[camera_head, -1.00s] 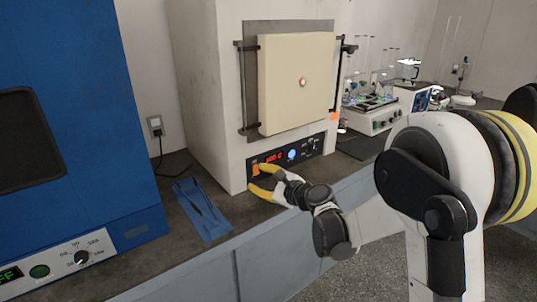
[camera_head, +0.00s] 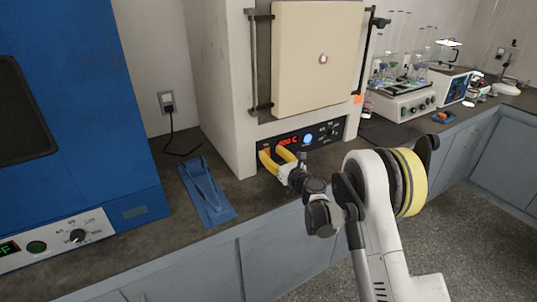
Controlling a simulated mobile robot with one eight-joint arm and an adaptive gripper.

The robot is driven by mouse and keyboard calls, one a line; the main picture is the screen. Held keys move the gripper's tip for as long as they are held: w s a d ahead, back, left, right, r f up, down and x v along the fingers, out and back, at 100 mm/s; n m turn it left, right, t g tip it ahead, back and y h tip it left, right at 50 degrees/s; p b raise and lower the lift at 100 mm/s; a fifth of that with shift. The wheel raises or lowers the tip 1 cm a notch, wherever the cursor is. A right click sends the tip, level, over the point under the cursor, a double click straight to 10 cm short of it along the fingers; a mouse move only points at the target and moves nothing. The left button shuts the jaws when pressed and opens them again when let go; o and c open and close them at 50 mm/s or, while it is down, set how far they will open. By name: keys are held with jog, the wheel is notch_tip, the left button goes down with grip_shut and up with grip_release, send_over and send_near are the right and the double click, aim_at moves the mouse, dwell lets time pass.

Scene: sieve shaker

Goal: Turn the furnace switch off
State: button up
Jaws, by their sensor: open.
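The furnace (camera_head: 225,80) is a beige box with a closed door (camera_head: 318,55). Its black control panel (camera_head: 333,130) runs below the door, with a red lit display (camera_head: 288,141) and a round blue-white light (camera_head: 308,139). My gripper (camera_head: 271,154) has yellow fingers that are spread apart in front of the left end of the panel. The furnace switch is not clearly visible; an orange patch shows by the left finger at that end. I cannot tell whether the fingers touch the panel.
A blue tool or stand (camera_head: 207,192) lies on the dark counter left of my gripper. A blue oven (camera_head: 70,110) stands at far left. A shaker with glassware (camera_head: 403,104) stands right of the furnace. A cord hangs from the wall outlet (camera_head: 167,102).

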jog(key=shift+x, duration=1.25)
grip_shut()
jog(key=shift+d, duration=0.1)
jog(key=shift+s+d+f+t+y, duration=0.1)
jog(key=shift+s+t+y, duration=0.05)
jog(key=shift+t+y, duration=0.45)
jog(key=shift+s+f+t+y, duration=0.15)
jog(key=shift+t+y, duration=0.25)
jog(key=shift+t, duration=0.4)
